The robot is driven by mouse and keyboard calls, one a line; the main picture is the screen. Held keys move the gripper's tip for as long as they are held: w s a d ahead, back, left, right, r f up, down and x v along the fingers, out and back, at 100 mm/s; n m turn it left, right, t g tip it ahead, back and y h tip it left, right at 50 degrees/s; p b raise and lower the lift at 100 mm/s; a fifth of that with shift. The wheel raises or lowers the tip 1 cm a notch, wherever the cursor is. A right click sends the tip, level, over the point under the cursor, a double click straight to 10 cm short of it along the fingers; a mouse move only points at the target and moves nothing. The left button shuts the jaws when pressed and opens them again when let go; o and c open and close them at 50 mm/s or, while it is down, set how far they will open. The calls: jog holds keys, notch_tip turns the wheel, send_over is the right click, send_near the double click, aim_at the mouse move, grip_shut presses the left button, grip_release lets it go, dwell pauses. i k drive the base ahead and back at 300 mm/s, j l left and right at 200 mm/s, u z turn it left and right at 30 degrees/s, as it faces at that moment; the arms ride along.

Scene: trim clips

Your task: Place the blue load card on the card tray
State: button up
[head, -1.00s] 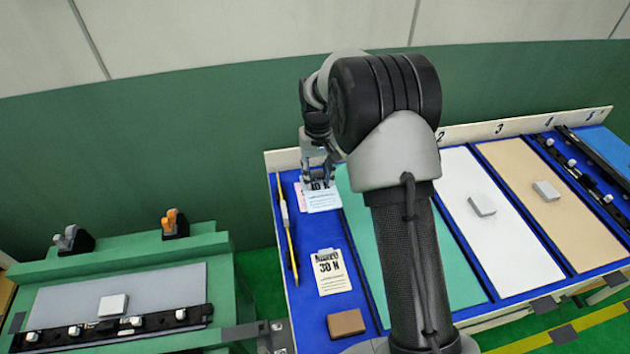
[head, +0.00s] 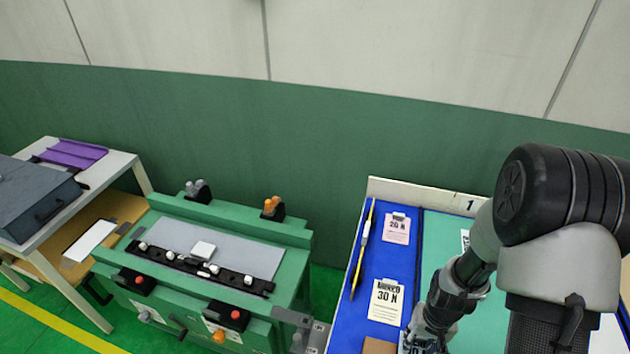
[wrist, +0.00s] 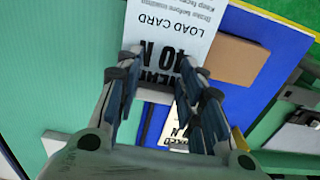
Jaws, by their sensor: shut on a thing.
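My gripper (wrist: 165,80) is shut on a pale load card (wrist: 178,25) reading "10 N", the blue load card, though it looks nearly white here. The card sticks out beyond the fingertips in the wrist view. In the head view my gripper (head: 425,338) is low at the bottom edge, over the front of the blue board (head: 352,325), and the card is mostly hidden or cut off. I cannot tell surely which thing is the card tray; a white flat panel (head: 90,240) lies on the wooden lower shelf at left, and a purple tray (head: 75,153) is on the table above.
A brown block (wrist: 237,60) is close to the held card. A green bench (head: 295,262) with knobs stands between board and left table.

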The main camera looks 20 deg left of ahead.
aim_at(91, 239)
jog(key=j, duration=0.65)
jog(key=j+u, duration=0.15)
jog(key=j, duration=1.15)
jog(key=i+j+u, duration=0.15)
jog(key=j, duration=1.15)
jog(key=j+u, duration=0.15)
jog(key=j, duration=0.45)
jog(key=i+j, duration=0.15)
jog(key=j, duration=0.5)
jog(key=i+j+u, duration=0.15)
jog(key=j, duration=0.45)
